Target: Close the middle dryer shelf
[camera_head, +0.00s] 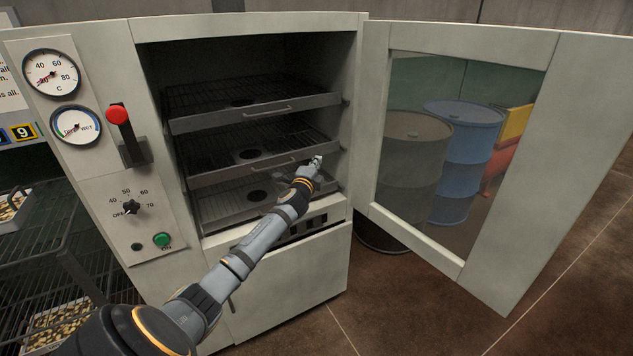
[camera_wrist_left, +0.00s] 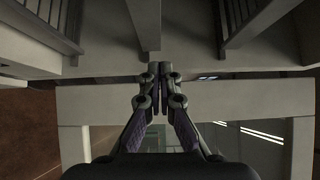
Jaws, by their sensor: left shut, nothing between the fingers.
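The dryer (camera_head: 290,280) stands open with its windowed door (camera_head: 490,255) swung out to the right. The middle dryer shelf (camera_head: 225,172) is a dark wire rack with a grey front rail and a small handle. I cannot tell exactly how far it sticks out. My left gripper (camera_head: 314,164) is shut and empty, at the right end of the middle shelf's front rail. I cannot tell whether it touches the rail. Its closed fingers also show in the left wrist view (camera_wrist_left: 160,72), pointing at a grey bar. My right gripper is not in view.
The top shelf (camera_head: 210,122) and bottom shelf (camera_head: 225,212) are above and below the middle one. A control panel with gauges (camera_head: 52,72) and a red-knobbed lever (camera_head: 118,116) is on the left. Wire racks (camera_head: 80,215) stand further left. The floor at the right front is clear.

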